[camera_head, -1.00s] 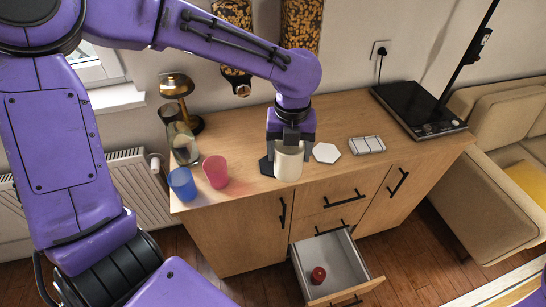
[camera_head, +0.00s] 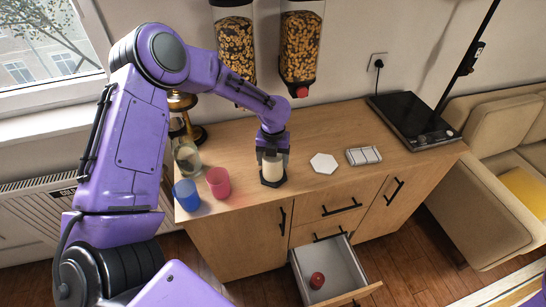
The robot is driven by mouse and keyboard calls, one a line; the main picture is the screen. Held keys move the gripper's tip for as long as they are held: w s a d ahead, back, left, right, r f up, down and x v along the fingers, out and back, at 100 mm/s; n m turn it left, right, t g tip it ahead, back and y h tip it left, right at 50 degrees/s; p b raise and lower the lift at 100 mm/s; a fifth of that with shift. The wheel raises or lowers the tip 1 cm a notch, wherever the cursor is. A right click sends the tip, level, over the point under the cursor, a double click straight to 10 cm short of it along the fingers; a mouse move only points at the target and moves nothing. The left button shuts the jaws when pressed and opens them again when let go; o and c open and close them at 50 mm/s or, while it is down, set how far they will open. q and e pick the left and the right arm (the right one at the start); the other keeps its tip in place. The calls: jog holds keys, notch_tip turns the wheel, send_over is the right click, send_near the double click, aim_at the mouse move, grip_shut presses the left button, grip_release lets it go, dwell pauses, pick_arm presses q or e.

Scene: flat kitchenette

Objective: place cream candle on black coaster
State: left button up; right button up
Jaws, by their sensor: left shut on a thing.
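The cream candle (camera_head: 272,170) is a pale upright cylinder near the front edge of the wooden counter. My left gripper (camera_head: 272,155) points down from above and is shut on its upper part. The black coaster (camera_head: 273,184) is directly under the candle; its dark rim shows around the candle's base, and the rest is hidden. The candle looks upright and over the coaster. I cannot tell whether its base touches the coaster. My right gripper is out of view.
A white hexagonal coaster (camera_head: 324,163) and a pale ribbed tray (camera_head: 363,155) lie to the right. A pink cup (camera_head: 218,182), a blue cup (camera_head: 187,194) and a glass jar (camera_head: 188,159) stand left. An open drawer (camera_head: 341,266) below holds a red object (camera_head: 317,280).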

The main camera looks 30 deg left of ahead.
pick_arm(q)
jog(key=shift+f, duration=0.2)
jog(key=o, duration=1.3)
notch_tip(320, 180, up, 12)
jog(key=shift+r+b, duration=0.2)
jog(key=shift+b, duration=0.75)
